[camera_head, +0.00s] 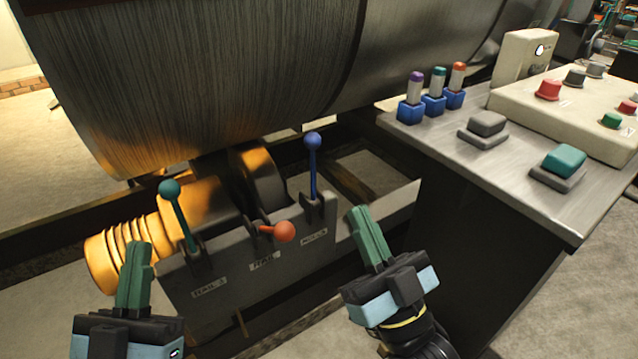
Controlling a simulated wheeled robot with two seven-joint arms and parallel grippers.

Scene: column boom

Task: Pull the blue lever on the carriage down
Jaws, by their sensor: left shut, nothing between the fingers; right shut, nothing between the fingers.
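The blue lever (313,167) stands upright on the right end of the dark carriage (225,275), its ball knob at the top. An orange-red lever (284,232) in the middle points toward me, its knob low. A teal lever (179,212) on the left stands up, tilted a little left. My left gripper (138,250) is shut and empty, in front of the carriage's left end, below the teal lever. My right gripper (360,214) is shut and empty, to the right of the blue lever and lower than its knob, apart from it in the picture.
A large metal cylinder (220,70) fills the space above and behind the levers. A metal console table (500,185) stands at the right, with a button panel (560,122), grey and teal push buttons, and small blue-based switches (433,103). An orange ribbed part (110,255) lies left.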

